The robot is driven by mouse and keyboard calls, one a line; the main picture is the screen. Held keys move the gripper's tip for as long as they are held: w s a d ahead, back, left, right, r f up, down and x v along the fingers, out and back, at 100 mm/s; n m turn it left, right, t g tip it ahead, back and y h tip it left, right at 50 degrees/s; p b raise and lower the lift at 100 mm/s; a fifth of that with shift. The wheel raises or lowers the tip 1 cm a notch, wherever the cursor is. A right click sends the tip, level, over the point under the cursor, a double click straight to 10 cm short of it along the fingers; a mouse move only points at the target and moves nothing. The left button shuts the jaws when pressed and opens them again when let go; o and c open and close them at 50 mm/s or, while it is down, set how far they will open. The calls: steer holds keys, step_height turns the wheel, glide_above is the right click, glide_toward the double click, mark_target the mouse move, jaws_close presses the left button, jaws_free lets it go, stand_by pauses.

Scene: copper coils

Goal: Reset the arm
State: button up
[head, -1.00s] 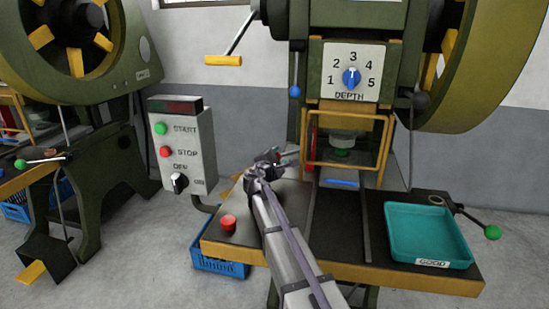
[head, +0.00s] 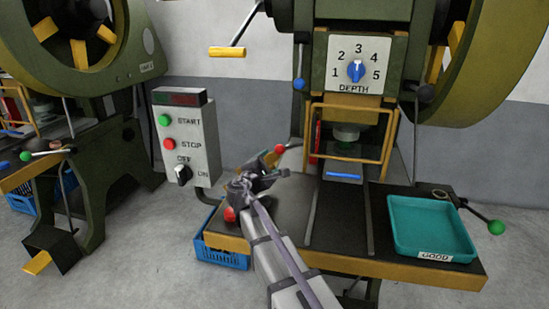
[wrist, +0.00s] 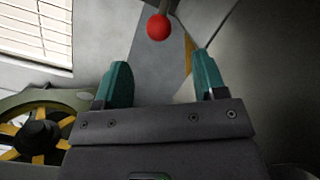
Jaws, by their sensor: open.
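My gripper (head: 278,175) is above the left part of the press table in the head view, where its fingers are small and dark. In the wrist view its two teal fingers (wrist: 162,78) stand wide apart with nothing between them. A red ball knob (head: 279,149) on a lever shows just beyond the gripper. In the wrist view the red knob (wrist: 158,27) lies ahead of the fingertips, apart from them.
The press has a yellow guard frame (head: 312,150) and a depth dial (head: 356,71). A teal tray (head: 462,240) marked GOOD sits on the table's right, with a green-knobbed lever (head: 496,227) beside it. A control box (head: 208,140) stands left. A blue crate (head: 225,258) is below.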

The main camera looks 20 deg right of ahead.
steer(key=shift+s+a, duration=0.1)
steer(key=s+d+r+m+g+y+p, duration=0.1)
steer(key=s+r+m+g+y+p, duration=0.1)
steer(key=s+r+m+g+p, duration=0.45)
steer(key=s+d+r+m+g+y+p, duration=0.15)
steer(key=s+m+p, duration=0.25)
steer(key=s+p, duration=0.55)
steer(key=s+a+r+m+g+y+p, duration=0.2)
steer(key=s+a+y+p, duration=0.2)
steer(key=s+p, duration=0.2)
steer(key=s+a+r+m+g+y+p, duration=0.2)
steer(key=s+a+m+g+y+p, duration=0.1)
steer(key=s+p, duration=0.4)
steer(key=shift+s+a+m+y, duration=0.15)
steer(key=shift+a+m+y, duration=0.2)
steer(key=shift+a+y, duration=0.6)
steer(key=shift+a+r, duration=0.1)
